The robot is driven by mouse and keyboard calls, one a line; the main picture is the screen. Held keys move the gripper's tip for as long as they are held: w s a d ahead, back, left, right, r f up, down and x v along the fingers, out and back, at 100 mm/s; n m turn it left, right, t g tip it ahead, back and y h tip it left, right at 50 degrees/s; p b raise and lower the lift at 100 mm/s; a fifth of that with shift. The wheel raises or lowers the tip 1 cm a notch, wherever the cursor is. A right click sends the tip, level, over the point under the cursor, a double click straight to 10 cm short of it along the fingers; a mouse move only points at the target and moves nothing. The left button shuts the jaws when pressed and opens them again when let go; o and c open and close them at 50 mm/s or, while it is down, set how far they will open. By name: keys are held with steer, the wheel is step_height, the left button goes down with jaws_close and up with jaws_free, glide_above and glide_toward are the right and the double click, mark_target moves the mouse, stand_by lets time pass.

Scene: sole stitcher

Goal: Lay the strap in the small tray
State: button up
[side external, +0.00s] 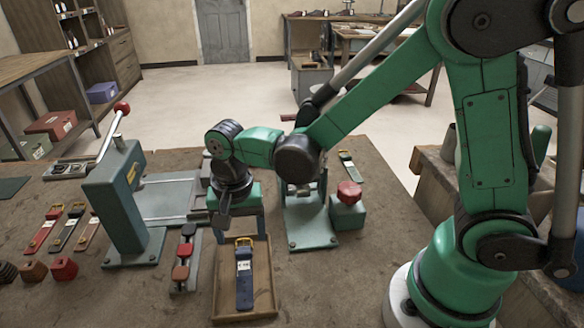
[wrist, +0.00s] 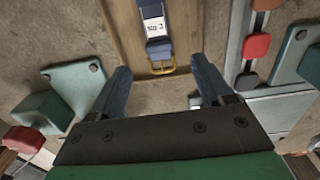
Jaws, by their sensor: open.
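A dark blue strap (side external: 244,283) with a brass buckle and a white label lies lengthwise in a small shallow wooden tray (side external: 269,277). In the wrist view the strap (wrist: 156,22) runs down the tray (wrist: 123,25), its buckle end toward me, between and beyond my fingertips. My gripper (side external: 224,212) is above the bench just behind the tray's far end. In the wrist view its two fingers (wrist: 160,70) are spread wide with nothing between them. The strap appears apart from both fingers.
A green lever press (side external: 115,205) stands left, and a rail with red and dark blocks (side external: 186,256) lies beside the tray. A green device with a red knob (side external: 348,200) stands to the right. Several other straps (side external: 68,228) lie far left. Bench right of the tray is clear.

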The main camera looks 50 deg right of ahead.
step_height(320, 180, up, 9)
steer(key=s+d+n+t, duration=0.4)
steer(key=d+n+t, duration=0.3)
steer(key=d+n, duration=0.1)
steer(key=shift+r+n, duration=0.35)
steer(key=shift+n, duration=0.15)
stand_by(0.9)
